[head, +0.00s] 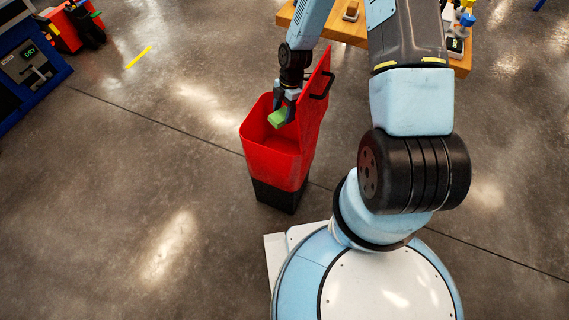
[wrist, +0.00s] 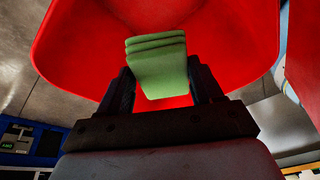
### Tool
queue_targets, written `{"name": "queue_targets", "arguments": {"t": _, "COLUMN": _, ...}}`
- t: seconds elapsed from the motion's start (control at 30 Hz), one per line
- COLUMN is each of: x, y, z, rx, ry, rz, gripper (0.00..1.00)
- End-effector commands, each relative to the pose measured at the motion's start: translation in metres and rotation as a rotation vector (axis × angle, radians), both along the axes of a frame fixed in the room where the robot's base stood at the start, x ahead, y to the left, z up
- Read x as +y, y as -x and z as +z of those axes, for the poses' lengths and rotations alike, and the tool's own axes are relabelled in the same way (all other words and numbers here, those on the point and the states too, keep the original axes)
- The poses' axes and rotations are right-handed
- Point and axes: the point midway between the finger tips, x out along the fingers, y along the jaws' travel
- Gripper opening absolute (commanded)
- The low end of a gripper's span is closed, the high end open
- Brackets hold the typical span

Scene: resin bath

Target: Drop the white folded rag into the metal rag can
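My gripper (head: 284,108) is over the open mouth of a red bin (head: 276,165) with a black lower part. It is shut on a green folded cloth (head: 277,118). In the wrist view the green cloth (wrist: 158,68) sits between both fingers (wrist: 163,92), with its folded layers at the far end, and the red bin (wrist: 75,40) lies beyond it. I see no white rag and no bare metal can in either view. The bottom inside the bin is mostly hidden.
A wooden table (head: 350,30) with small items is at the back. Blue equipment (head: 30,65) stands at far left. The floor left of the bin is clear.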

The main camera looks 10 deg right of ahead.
Motion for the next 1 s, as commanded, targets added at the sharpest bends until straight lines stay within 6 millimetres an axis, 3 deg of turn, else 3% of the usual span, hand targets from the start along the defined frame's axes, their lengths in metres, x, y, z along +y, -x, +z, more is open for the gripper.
{"name": "queue_targets", "arguments": {"t": 0.27, "x": 0.000, "y": 0.000, "z": 0.000, "rx": 0.000, "ry": 0.000, "rz": 0.000, "gripper": 0.93}}
{"name": "queue_targets", "arguments": {"t": 0.6, "x": -0.001, "y": -0.001, "z": 0.004, "rx": -0.001, "ry": 0.000, "rz": -0.001, "gripper": 0.93}}
{"name": "queue_targets", "arguments": {"t": 0.77, "x": -0.005, "y": -0.005, "z": 0.021, "rx": -0.003, "ry": 0.000, "rz": -0.002, "gripper": 0.93}}
{"name": "queue_targets", "arguments": {"t": 1.0, "x": -0.014, "y": -0.013, "z": 0.064, "rx": -0.004, "ry": -0.001, "rz": -0.002, "gripper": 0.93}}
